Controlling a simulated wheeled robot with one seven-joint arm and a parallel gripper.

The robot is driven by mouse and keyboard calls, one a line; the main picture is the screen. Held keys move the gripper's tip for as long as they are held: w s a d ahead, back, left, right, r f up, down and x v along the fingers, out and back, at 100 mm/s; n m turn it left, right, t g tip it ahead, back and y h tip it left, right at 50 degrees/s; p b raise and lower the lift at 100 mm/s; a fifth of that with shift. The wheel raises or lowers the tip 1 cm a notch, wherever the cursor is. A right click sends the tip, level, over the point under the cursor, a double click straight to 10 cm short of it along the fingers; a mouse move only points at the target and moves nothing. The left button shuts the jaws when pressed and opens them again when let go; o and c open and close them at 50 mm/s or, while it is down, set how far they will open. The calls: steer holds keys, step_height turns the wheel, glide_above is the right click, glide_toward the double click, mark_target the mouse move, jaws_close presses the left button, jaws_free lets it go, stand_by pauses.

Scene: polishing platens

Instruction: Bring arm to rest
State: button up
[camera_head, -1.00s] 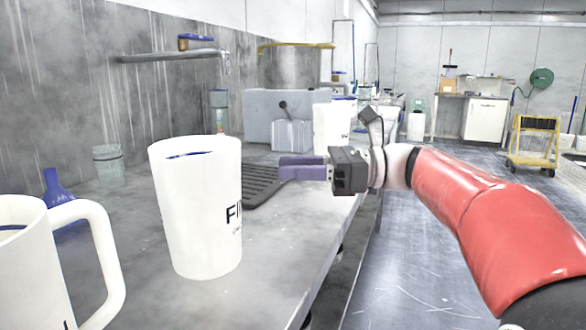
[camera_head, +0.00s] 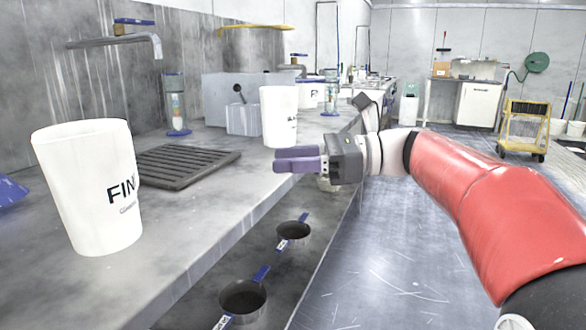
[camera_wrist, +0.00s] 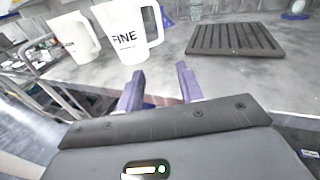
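My gripper (camera_head: 298,159) is at the end of my outstretched red arm, beside the counter edge, with its purple fingers pointing left over the counter. In the wrist view the two fingers (camera_wrist: 160,88) stand apart with nothing between them, so it is open and empty. A white pitcher marked FINE (camera_head: 88,190) stands on the counter (camera_head: 215,205) at the left. It also shows beyond the fingers in the wrist view (camera_wrist: 122,40), with its handle on the right. The gripper touches no pitcher.
A black slotted mat (camera_head: 185,163) lies on the counter. Another white pitcher (camera_head: 279,117) stands behind the gripper. Pans with blue handles (camera_head: 243,300) sit on a lower shelf. A yellow cart (camera_head: 527,130) is far right. The floor (camera_head: 400,250) between is clear.

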steer(key=s+d+f+n+t+h, duration=0.1)
steer(key=s+f+n+h, duration=0.2)
steer(key=s+f+h, duration=0.35)
steer(key=s+d+f+n+t+h, duration=0.1)
steer(key=s+f+n+h, duration=0.25)
steer(key=f, duration=0.65)
steer(key=s+d+f+n+t+h, duration=0.3)
steer(key=s+d+f+n+h, duration=0.4)
steer(key=d, duration=0.6)
step_height(320, 180, down, 4)
steer(key=s+n, duration=0.2)
steer(key=n, duration=0.2)
steer(key=shift+s+r, duration=0.2)
steer(key=shift+s, duration=0.05)
steer(key=shift+d, duration=0.15)
